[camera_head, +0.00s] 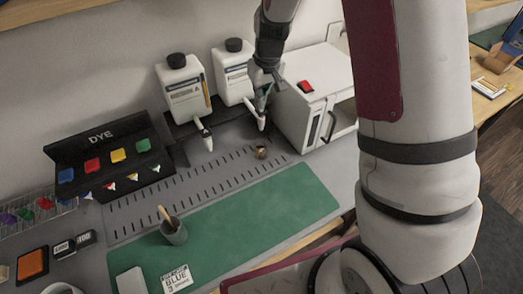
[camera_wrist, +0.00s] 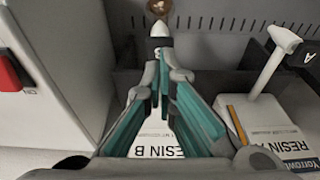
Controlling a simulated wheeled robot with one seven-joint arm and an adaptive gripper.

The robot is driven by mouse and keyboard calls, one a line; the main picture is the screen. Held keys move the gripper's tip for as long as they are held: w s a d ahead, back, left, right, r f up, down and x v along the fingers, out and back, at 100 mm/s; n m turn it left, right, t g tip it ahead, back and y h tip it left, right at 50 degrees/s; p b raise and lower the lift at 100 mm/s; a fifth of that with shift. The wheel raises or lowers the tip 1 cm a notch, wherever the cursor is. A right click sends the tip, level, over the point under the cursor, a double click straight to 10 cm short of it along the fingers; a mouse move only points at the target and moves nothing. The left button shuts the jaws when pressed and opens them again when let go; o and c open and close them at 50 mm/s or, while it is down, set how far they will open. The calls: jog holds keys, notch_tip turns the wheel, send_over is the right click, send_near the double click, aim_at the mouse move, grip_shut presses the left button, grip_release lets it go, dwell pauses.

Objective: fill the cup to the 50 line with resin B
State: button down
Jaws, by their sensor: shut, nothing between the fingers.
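The resin B dispenser (camera_wrist: 152,135) is a white bottle whose label reads upside down in the wrist view. In the head view it is the right white bottle (camera_head: 231,73) with a black cap. Its white nozzle (camera_wrist: 160,28) points toward a small round brownish cup (camera_wrist: 158,6), partly cut off at the frame edge. The cup also stands on the slotted grey surface in the head view (camera_head: 261,152); its lines and level are too small to read. My gripper (camera_head: 262,101) is shut and empty, above the dispenser's spout; its teal fingers (camera_wrist: 164,82) meet near the nozzle base.
The resin A bottle (camera_head: 183,90) stands left of resin B. A white box with a red switch (camera_head: 306,86) stands close on the right. A dye rack (camera_head: 105,155) is at left.

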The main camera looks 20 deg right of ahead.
jog(key=shift+r+p, duration=0.55)
jog(key=shift+r, duration=1.75)
jog(key=s+r+m+t, duration=0.1)
jog(key=s+r+t, duration=0.1)
jog(key=s+r, duration=1.55)
jog(key=s, duration=0.6)
jog(key=s+r+m+t, duration=0.1)
jog(key=s+r, duration=0.2)
jog(key=s, duration=0.5)
